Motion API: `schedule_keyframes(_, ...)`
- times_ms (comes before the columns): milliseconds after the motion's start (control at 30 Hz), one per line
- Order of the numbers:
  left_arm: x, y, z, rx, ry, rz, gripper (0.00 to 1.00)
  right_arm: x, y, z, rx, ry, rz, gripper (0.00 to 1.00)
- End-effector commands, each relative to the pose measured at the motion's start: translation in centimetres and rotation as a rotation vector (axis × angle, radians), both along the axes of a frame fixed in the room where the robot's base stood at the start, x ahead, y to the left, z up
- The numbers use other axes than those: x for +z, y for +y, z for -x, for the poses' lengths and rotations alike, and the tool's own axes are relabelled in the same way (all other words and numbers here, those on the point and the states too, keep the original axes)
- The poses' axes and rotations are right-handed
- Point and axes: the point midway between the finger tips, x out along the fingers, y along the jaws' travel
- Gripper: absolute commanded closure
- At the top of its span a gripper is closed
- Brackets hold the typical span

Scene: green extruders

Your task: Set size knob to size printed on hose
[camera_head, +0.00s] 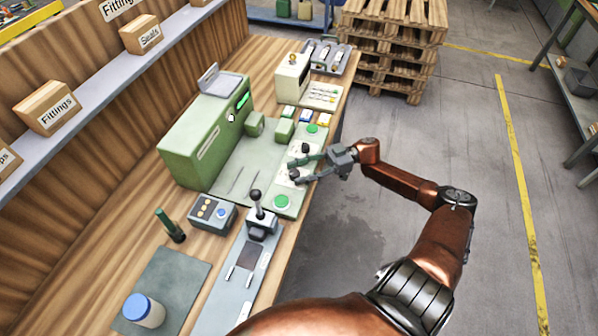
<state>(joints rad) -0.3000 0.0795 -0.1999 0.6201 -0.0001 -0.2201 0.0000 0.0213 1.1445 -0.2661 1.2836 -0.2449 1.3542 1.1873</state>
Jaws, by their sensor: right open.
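The green extruder (205,135) stands on the wooden bench, with a flat green base (245,170) in front of it. Along the base's right side is a pale control strip with a green button (281,201) at its near end and another green button (312,128) farther back. Small dark-and-white controls lie between them, partly covered by my right gripper (294,171). This gripper is open, its fingers pointing left over the strip; whether it touches a control I cannot tell. I cannot make out the size knob's marking or a printed hose. My left gripper is out of view.
A black-handled lever (257,205), a grey button box (212,213) and a dark green upright item (170,226) stand nearer. A blue-lidded jar (143,310) is on a grey mat. Pallets (390,45) stand behind the bench; open floor lies right.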

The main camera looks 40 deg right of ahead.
Motion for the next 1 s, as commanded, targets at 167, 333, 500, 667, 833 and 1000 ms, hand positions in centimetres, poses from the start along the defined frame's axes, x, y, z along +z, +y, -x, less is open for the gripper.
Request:
schedule_keyframes(167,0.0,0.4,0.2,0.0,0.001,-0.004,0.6,0.0,-0.5,0.2,-0.001,0.0,0.0,0.56)
schedule_keyframes(333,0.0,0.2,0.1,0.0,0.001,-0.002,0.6,0.0,-2.8,1.1,-0.004,0.003,0.003,0.56)
schedule_keyframes(500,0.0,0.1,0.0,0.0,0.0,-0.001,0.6,-0.1,-6.2,2.5,-0.004,0.002,0.003,0.56)
schedule_keyframes(667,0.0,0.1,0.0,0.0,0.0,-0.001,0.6,0.0,-8.9,3.7,-0.004,0.001,0.002,0.56)
schedule_keyframes(833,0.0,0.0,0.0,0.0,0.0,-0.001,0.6,0.0,-10.6,4.5,-0.002,-0.001,0.0,0.56)
schedule_keyframes(1000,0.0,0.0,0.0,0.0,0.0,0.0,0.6,0.0,-11.1,4.8,-0.001,0.0,0.0,0.56)
